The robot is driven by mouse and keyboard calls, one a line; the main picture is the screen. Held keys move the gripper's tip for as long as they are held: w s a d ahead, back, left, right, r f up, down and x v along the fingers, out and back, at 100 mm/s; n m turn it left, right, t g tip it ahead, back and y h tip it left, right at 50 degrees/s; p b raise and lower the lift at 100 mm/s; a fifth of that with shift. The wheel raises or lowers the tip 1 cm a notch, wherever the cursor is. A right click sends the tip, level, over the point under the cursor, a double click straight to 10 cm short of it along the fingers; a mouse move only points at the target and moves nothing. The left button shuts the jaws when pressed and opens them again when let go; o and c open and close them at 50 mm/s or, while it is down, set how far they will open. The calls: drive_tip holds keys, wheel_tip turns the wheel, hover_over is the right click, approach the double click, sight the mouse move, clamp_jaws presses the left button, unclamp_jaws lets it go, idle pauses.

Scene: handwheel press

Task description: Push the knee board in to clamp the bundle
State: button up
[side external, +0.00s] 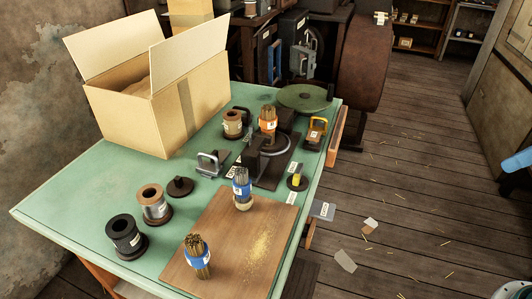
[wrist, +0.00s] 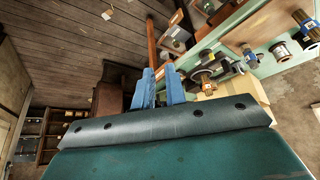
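In the side view, a bundle of thin brown rods with an orange band (side external: 268,120) stands upright at the dark press (side external: 270,172) near the table's far right. A reddish-brown board (side external: 338,133) hangs along the table's right edge beside the press, and looks like the knee board. In the wrist view, a reddish-brown piece (wrist: 159,74) shows near the fingertips, probably the same board. My gripper (wrist: 160,72) has two blue fingers with a gap between them. I cannot tell whether they touch the board.
The green table (side external: 80,190) carries an open cardboard box (side external: 150,115), several spools and two blue-banded bundles, on or beside a wooden board (side external: 245,245). A grey labelled plate (side external: 323,210) juts from the right edge. The wooden floor (side external: 420,190) to the right is mostly clear, with scraps.

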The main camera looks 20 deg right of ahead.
drive_tip(key=w+n, duration=0.1)
drive_tip(key=w, duration=0.2)
drive_tip(key=w+a+n, duration=0.1)
drive_tip(key=w, duration=0.3)
drive_tip(key=w+n+y, duration=0.1)
drive_tip(key=w, duration=0.3)
drive_tip(key=shift+a+f, duration=0.15)
clamp_jaws()
drive_tip(key=w+d+f+n+y, duration=0.1)
drive_tip(key=w+f+n+y, duration=0.15)
drive_tip(key=w+f, duration=0.45)
drive_tip(key=w+f+n+y, duration=0.1)
drive_tip(key=w+f+n, duration=0.2)
drive_tip(key=w, duration=0.8)
drive_tip(key=w+d+f+n+t+y, duration=0.15)
drive_tip(key=w+f, duration=0.35)
drive_tip(key=f, duration=0.5)
drive_tip(key=w+d+f+y, duration=0.2)
drive_tip(key=w+d+f, duration=0.15)
drive_tip(key=f, duration=0.55)
wheel_tip(320, 180, down, 10)
drive_tip(key=t, duration=0.2)
drive_tip(key=s+a+f+y, duration=0.1)
drive_tip(key=s+a+f, duration=0.2)
drive_tip(key=f, duration=0.6)
drive_tip(key=s+a+f+m+t+y, duration=0.1)
drive_tip(key=s+a+f, duration=0.3)
drive_tip(key=f, duration=0.5)
drive_tip(key=shift+s, duration=0.7)
